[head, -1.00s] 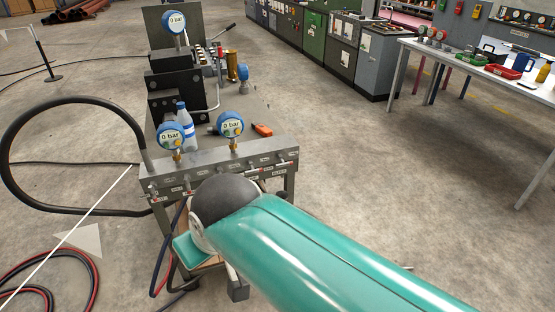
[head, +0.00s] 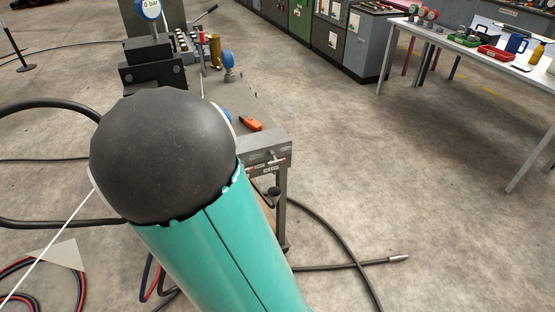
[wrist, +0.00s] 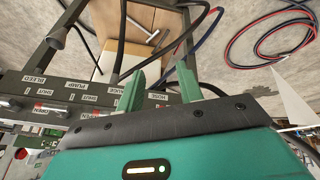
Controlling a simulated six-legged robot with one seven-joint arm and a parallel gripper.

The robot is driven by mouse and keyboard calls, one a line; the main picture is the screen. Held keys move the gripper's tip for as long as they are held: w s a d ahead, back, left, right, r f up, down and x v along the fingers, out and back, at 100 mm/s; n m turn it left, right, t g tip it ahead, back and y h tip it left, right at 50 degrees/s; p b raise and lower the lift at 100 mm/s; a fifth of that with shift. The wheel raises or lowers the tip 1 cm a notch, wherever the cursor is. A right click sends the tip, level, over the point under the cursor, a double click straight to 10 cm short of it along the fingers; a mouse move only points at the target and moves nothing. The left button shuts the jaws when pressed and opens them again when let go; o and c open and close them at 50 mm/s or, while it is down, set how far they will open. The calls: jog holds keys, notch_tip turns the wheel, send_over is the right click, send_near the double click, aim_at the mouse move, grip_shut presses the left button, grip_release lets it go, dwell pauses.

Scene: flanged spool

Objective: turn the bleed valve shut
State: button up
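The bleed valve (wrist: 50,110) is at the left in the wrist view, near the BLEED label (wrist: 34,80) and its SHUT and OPEN markings. Its handle is small there, and its setting cannot be read. In the head view, the valve panel's right end (head: 268,154) shows beside my arm, with a small lever on its front. My gripper (wrist: 160,86) is open and empty, its two green fingers apart near the GAUGE and HOSE labels, to the right of the bleed valve in the wrist view. My arm hides the gripper and most of the panel in the head view.
An orange tool (head: 250,123) lies on the bench top. A gauge (head: 149,9) reading 0 bar stands at its back. Black hose (head: 335,245) lies on the floor to the right. A white table (head: 470,50) stands at the far right.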

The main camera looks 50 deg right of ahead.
jog(key=s+d+f+g+h, duration=0.15)
jog(key=d+f+h, duration=0.35)
jog(key=d, duration=0.5)
jog(key=n+h, duration=0.5)
jog(key=h, duration=0.4)
send_near(276, 163)
jog(key=shift+t, duration=0.45)
jog(key=x, duration=1.2)
jog(key=shift+s+d+f, duration=0.15)
jog(key=shift+d+f, duration=0.05)
jog(key=shift+d, duration=0.2)
grip_shut()
